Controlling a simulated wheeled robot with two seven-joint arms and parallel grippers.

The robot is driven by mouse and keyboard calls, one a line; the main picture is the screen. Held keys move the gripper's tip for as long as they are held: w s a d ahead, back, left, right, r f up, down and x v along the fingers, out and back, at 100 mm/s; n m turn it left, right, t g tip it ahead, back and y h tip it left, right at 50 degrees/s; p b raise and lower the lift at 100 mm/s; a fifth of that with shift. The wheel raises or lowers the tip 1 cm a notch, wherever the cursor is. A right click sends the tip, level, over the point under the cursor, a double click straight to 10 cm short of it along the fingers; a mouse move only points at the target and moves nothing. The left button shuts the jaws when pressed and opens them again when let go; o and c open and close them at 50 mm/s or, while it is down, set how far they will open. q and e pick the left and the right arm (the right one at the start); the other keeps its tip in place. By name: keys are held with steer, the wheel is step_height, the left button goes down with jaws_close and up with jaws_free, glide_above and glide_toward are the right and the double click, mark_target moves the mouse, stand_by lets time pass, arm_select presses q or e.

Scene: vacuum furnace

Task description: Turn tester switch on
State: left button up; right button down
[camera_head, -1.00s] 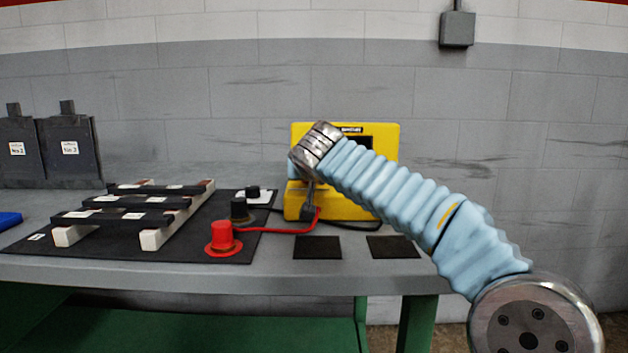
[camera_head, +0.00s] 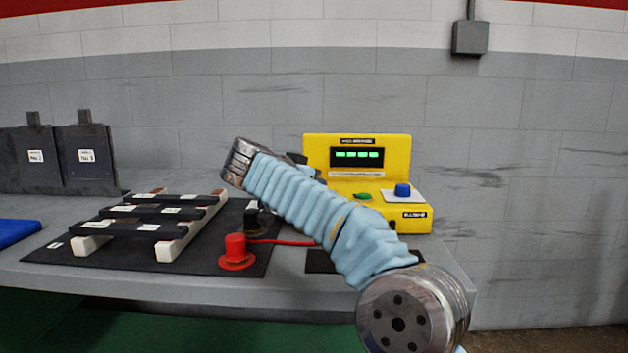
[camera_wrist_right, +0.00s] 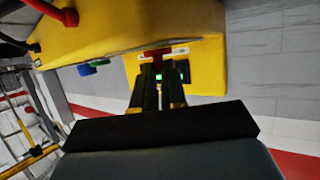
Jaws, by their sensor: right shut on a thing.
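The yellow tester (camera_head: 358,148) stands on the bench, and its display (camera_head: 357,157) shows lit green digits. A green knob (camera_head: 362,197) and a blue knob (camera_head: 402,190) on a pale plate are on its front. In the right wrist view the tester (camera_wrist_right: 205,45) fills the upper middle, with a red switch (camera_wrist_right: 155,53) on a pale plate and a small green light (camera_wrist_right: 186,77). My right gripper (camera_wrist_right: 158,66) is shut on the red switch. In the head view my own arm hides its fingers and the switch. My left gripper is not in view.
A red terminal (camera_head: 235,249) and a black terminal (camera_head: 256,217) sit on a black mat (camera_head: 65,256), with a red lead running to the right. A rack with dark bars (camera_head: 150,212) is on the left. Two dark plates (camera_head: 62,158) stand behind it.

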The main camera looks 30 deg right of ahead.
steer(key=shift+f, duration=0.2)
steer(key=c, duration=1.2)
jaws_free()
steer(key=shift+w+d, duration=0.1)
steer(key=shift+d, duration=0.05)
steer(key=v, duration=1.3)
steer(key=shift+a+r, duration=0.15)
steer(key=shift+a, duration=0.25)
